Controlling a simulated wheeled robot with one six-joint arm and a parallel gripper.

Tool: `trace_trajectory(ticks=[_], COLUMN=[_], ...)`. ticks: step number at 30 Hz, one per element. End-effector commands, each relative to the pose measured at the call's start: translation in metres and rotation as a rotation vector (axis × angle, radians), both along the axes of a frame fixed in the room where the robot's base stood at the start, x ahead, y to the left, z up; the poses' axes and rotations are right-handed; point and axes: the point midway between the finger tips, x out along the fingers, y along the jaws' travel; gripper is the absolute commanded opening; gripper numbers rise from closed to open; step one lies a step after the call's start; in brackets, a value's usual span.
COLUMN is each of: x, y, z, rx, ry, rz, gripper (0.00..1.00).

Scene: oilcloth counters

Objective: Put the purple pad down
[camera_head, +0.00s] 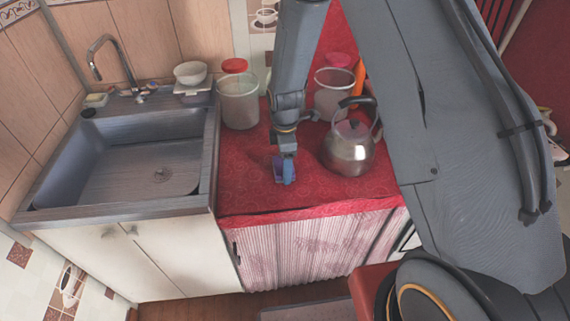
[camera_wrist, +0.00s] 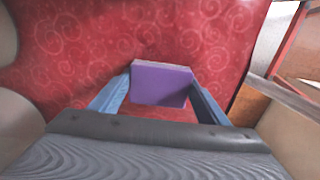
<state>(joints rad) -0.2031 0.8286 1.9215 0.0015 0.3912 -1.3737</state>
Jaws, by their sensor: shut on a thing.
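The purple pad (camera_wrist: 161,84) is between the two blue fingers of my gripper (camera_wrist: 160,97) in the wrist view. My gripper is shut on it, with a finger against each side. In the head view my gripper (camera_head: 284,172) points down over the red oilcloth counter (camera_head: 245,185), and a bit of the purple pad (camera_head: 277,167) shows beside the blue finger. The pad is at or just above the cloth; I cannot tell whether it touches.
A metal kettle (camera_head: 349,149) stands close to the right of my gripper. A jar (camera_head: 239,101) stands behind left, another jar (camera_head: 331,93) behind right. The sink (camera_head: 140,170) is left. The cloth left of my gripper is bare; the counter's front edge (camera_head: 300,216) is near.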

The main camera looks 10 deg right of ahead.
Motion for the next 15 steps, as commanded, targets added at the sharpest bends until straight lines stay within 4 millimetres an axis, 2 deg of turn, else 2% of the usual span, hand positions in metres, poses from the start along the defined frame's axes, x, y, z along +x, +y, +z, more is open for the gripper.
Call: trace_trajectory(ticks=[1, 2, 5, 15], x=[-0.0002, -0.0002, -0.0003, -0.0005], y=[-0.0001, 0.0000, 0.0000, -0.0001], z=[-0.0024, -0.0026, -0.0020, 0.0013], rx=[0.000, 0.000, 0.000, 0.000], ry=[0.001, 0.001, 0.001, 0.001], rz=[0.000, 0.000, 0.000, 0.000], gripper=[0.45, 0.71, 0.88, 0.88])
